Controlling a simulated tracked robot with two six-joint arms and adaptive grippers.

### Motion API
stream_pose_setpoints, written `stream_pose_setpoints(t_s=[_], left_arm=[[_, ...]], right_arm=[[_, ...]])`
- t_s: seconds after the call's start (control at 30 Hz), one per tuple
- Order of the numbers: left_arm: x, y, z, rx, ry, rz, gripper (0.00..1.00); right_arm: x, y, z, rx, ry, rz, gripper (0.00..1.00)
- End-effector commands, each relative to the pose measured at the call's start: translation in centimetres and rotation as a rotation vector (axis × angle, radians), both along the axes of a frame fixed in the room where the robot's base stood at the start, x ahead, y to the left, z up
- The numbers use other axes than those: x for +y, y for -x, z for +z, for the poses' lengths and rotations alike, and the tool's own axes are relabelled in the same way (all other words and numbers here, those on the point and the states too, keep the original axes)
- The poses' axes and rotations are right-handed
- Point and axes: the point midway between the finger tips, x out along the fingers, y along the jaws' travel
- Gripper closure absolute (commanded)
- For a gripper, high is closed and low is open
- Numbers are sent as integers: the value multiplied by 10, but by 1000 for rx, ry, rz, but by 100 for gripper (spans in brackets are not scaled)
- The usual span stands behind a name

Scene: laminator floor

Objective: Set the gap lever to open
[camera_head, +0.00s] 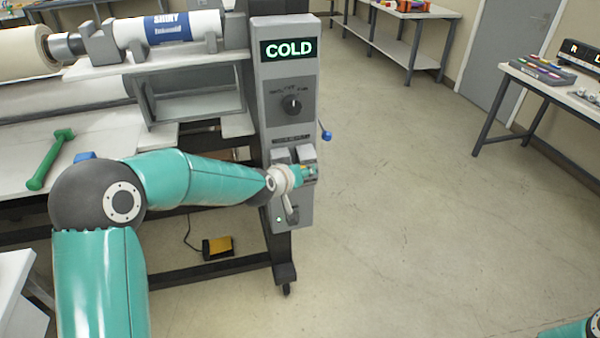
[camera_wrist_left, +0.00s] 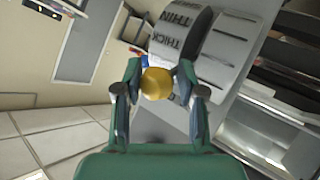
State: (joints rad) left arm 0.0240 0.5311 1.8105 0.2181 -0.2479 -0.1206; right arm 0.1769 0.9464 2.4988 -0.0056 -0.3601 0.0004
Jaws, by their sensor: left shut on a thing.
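The gap lever's yellow ball knob (camera_wrist_left: 156,83) is between the two fingers of my left gripper (camera_wrist_left: 160,92) in the left wrist view, and the gripper is shut on it. Behind the knob is a curved grey scale (camera_wrist_left: 185,32) with THICK and THIN marked on it; the knob is near the THICK end. The open mark cannot be made out. In the head view my left gripper (camera_head: 308,173) is at the front of the grey control panel (camera_head: 283,75), and my wrist hides most of the lever.
The panel has a lit COLD display (camera_head: 289,49), a dark rotary knob (camera_head: 291,104) and a blue ball knob (camera_head: 326,136) at its right side. A grey handle (camera_head: 290,208) is below my gripper. A green tool (camera_head: 50,160) lies on the left table. The floor (camera_head: 410,210) to the right is clear.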

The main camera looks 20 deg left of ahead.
Motion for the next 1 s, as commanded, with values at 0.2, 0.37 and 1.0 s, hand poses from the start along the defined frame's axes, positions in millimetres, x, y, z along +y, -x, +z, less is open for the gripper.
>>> stream_pose_setpoints(t_s=[0.2,0.37,1.0], left_arm=[[8,-11,21,-28,-12,4,100],[11,-13,25,-29,-12,7,100],[15,-12,25,-28,-9,15,41]], right_arm=[[0,0,8,1,0,0,26],[0,0,10,1,0,0,26],[0,0,10,0,0,0,26]])
